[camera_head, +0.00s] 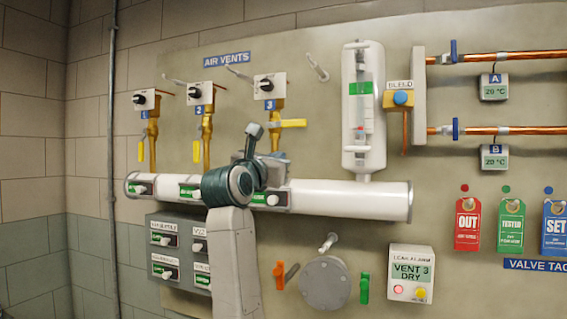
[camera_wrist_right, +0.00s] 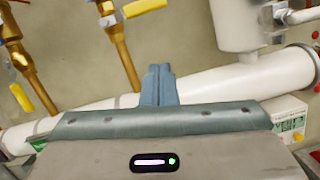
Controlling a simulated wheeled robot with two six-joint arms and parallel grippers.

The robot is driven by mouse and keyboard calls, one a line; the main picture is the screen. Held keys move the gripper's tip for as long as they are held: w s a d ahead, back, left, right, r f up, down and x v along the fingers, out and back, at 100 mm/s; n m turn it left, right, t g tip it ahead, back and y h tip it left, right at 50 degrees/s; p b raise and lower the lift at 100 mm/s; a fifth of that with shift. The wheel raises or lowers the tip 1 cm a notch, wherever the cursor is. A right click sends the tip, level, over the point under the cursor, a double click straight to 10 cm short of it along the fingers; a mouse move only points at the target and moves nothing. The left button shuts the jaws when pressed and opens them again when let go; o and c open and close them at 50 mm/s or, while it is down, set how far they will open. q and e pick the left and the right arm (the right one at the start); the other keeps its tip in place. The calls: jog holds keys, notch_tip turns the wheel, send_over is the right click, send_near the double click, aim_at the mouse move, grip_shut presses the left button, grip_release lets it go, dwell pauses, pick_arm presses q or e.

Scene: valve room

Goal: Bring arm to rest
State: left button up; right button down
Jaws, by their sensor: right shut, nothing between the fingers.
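My right arm (camera_head: 232,250) rises from the bottom of the head view in front of the white pipe (camera_head: 345,200). The horizontal yellow handle (camera_head: 292,123) of vent 3 is to the right of the fingertips in the head view. It also shows at the top of the wrist view (camera_wrist_right: 145,8). The left gripper is not in view.
The yellow handles of vent 1 (camera_head: 140,151) and vent 2 (camera_head: 196,151) hang down. A white cylinder (camera_head: 363,140) stands above the pipe.

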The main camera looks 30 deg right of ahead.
jog(key=s+a+f+m+t+y, duration=0.1)
jog(key=s+a+f+m+y, duration=0.55)
jog(key=f, duration=0.95)
jog(key=s+a+f+m+t+y, duration=0.25)
jog(key=f+m+y, duration=0.7)
jog(key=f, duration=0.65)
jog(key=s+a+f+m+t+y, duration=0.1)
jog(key=s+a+f+m+y, duration=0.2)
jog(key=a+f+m+y, duration=0.9)
jog(key=s+d+f+n+g+h, duration=0.2)
jog(key=s+d+f+g+h, duration=0.15)
jog(key=s+f, duration=0.4)
jog(key=s+d+f+n+g+h, duration=0.3)
jog(key=s+d+f+h, duration=0.15)
jog(key=f, duration=0.65)
jog(key=s+d+f+n+g+h, duration=0.15)
jog(key=s+d+f+g, duration=0.3)
jog(key=s, duration=0.45)
jog(key=s+d+f+m+g+h, duration=0.1)
jog(key=s+d+f+g+h, duration=0.3)
jog(key=s, duration=0.5)
notch_tip(320, 180, down, 30)
jog(key=d+y, duration=0.1)
jog(key=d, duration=0.1)
jog(key=s+d+f, duration=0.1)
jog(key=s+f, duration=1.6)
jog(key=f, duration=0.2)
jog(key=shift+s+d+f+g, duration=0.2)
jog(key=shift+s+g, duration=0.05)
jog(key=shift+g, duration=0.2)
